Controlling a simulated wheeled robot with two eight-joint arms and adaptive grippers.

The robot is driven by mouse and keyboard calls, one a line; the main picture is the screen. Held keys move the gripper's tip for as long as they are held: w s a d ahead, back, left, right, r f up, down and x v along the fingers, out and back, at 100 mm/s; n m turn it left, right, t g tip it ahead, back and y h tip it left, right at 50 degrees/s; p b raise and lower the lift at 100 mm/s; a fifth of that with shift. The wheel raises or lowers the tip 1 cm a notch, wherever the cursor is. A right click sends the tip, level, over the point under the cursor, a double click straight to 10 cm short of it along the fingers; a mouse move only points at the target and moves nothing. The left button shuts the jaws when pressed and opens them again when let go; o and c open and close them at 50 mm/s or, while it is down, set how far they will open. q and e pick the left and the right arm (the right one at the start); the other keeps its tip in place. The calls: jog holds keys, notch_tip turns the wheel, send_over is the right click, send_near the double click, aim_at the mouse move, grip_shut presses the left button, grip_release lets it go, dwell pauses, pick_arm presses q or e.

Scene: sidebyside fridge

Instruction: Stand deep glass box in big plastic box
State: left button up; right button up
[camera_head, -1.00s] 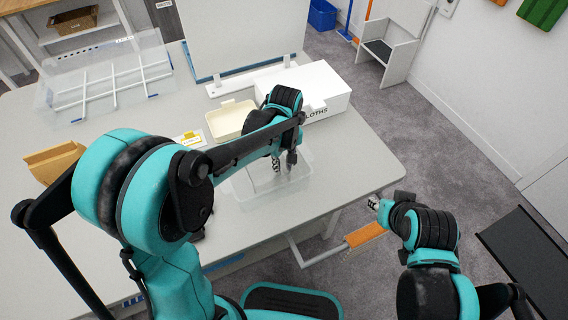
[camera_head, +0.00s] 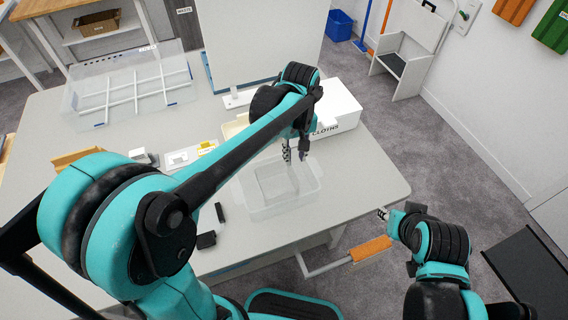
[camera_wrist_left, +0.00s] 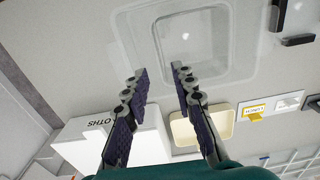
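A clear box (camera_head: 253,212) stands on the grey table, near its front edge in the head view. A smaller clear rectangle (camera_head: 271,184) shows inside its outline. I cannot tell whether this is a second, glass box standing in it or its own floor. The clear box (camera_wrist_left: 136,50) and inner rectangle also show in the left wrist view. My left gripper (camera_head: 296,153) is over the box's back side, its fingers (camera_wrist_left: 163,88) apart with nothing between them. My right gripper (camera_head: 383,213) is off the table's right side; its finger opening is too small to judge.
A large clear divided tray (camera_head: 118,104) lies at the back left. A white CLOTHS box (camera_head: 340,108) and a cream tray (camera_wrist_left: 186,131) stand behind the clear box. Black pieces (camera_head: 206,240) lie left of it. A white panel (camera_head: 262,45) rises at the back.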

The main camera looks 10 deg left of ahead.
pick_arm(q)
jog(key=s+a+r+m+t, duration=0.1)
jog(key=s+a+m+t, duration=0.5)
jog(key=s+a, duration=0.3)
jog(key=s+t, duration=0.1)
jog(key=s, duration=0.3)
jog(key=shift+s+a+m, duration=0.15)
jog(key=shift+s+m, duration=0.05)
jog(key=shift+m, duration=0.1)
